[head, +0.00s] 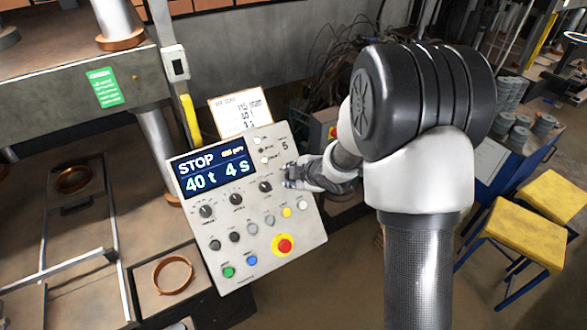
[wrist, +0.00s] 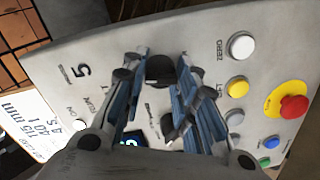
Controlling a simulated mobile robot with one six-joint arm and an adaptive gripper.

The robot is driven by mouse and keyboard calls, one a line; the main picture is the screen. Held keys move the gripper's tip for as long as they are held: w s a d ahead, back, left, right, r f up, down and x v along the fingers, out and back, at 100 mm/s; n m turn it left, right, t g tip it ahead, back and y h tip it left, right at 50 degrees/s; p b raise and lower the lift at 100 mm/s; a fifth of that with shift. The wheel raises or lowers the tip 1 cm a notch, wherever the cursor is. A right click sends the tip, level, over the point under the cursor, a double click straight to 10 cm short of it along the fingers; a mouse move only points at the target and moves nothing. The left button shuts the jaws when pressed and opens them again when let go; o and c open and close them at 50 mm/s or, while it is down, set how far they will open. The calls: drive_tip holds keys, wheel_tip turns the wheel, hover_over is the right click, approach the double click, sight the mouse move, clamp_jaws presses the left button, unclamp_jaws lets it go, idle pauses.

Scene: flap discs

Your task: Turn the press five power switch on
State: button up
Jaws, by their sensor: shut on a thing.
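The press control panel (head: 245,262) is a grey tilted box marked 5. Its display (head: 213,168) is lit and reads STOP, 40 t, 4 s. My gripper (head: 288,174) is at the panel's upper right, below the 5. In the wrist view my gripper (wrist: 163,60) has its blue-padded fingers on either side of a dark rotary switch (wrist: 159,71) and is shut on it. The fingers hide much of the switch and its label, so I cannot read its position. In the head view the gripper covers it.
An emergency stop (head: 285,245) on a yellow ring, black knobs, and coloured buttons share the panel face. A white button (wrist: 240,45) and yellow button (wrist: 237,87) lie near my fingers. A written card (head: 240,112) stands behind the panel. Yellow stools (head: 515,232) stand at right.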

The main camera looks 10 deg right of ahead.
drive_tip(key=shift+r+m+p, duration=0.15)
drive_tip(key=shift+m+p, duration=1.1)
drive_tip(key=shift+m, duration=0.25)
drive_tip(key=shift+w, duration=0.1)
drive_tip(key=o, duration=1)
drive_tip(key=shift+o, duration=0.2)
drive_tip(key=v, duration=1.2)
drive_tip(key=shift+d, duration=0.2)
drive_tip(key=shift+d+m, duration=0.1)
drive_tip(key=shift+m, duration=0.2)
